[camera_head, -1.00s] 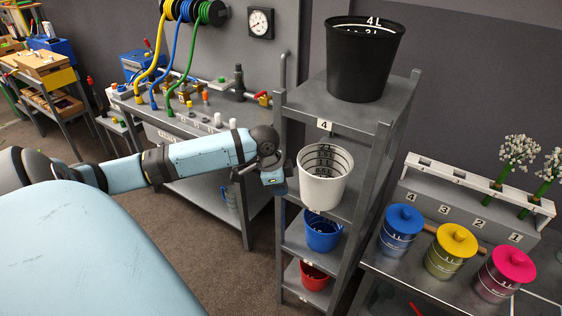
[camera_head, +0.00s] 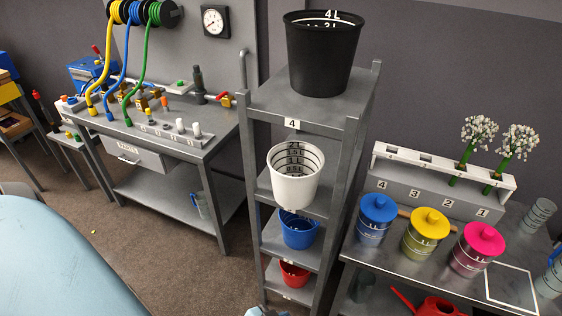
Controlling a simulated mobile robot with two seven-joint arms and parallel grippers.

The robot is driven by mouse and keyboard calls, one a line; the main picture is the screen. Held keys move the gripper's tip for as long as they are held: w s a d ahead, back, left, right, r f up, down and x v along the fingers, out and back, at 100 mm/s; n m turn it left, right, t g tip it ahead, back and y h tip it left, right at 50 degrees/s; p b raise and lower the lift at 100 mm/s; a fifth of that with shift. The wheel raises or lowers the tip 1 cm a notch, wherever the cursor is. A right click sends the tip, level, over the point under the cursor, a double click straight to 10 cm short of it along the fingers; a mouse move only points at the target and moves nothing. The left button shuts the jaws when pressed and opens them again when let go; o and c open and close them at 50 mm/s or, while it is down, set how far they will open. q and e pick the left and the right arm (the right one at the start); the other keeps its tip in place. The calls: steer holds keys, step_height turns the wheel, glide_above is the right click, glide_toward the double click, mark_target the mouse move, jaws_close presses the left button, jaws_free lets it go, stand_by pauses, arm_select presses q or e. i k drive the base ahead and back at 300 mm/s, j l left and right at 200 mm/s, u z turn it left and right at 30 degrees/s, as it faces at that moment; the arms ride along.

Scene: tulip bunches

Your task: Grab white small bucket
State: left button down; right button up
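The small white bucket (camera_head: 296,186), with dark measuring lines inside, stands on the second level of the tall grey shelf rack (camera_head: 306,116), below the black bucket. It is upright, with its near side close to the shelf's front edge. No gripper touches it. Neither of my grippers shows clearly. A small pale blue piece, probably part of my arm, shows at the bottom edge below the rack.
A large black bucket (camera_head: 322,62) is on the rack's top. A blue bucket (camera_head: 299,232) and a red bucket (camera_head: 294,275) are on lower levels. Blue, yellow and pink lidded canisters stand on a table (camera_head: 396,249) to the right. Open floor (camera_head: 165,262) lies left of the rack.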

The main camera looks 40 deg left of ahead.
mark_target(296, 167)
steer(key=j+z, duration=0.2)
steer(key=j, duration=0.9)
steer(key=j+z, duration=0.25)
steer(key=j, duration=0.85)
steer(key=k, duration=0.05)
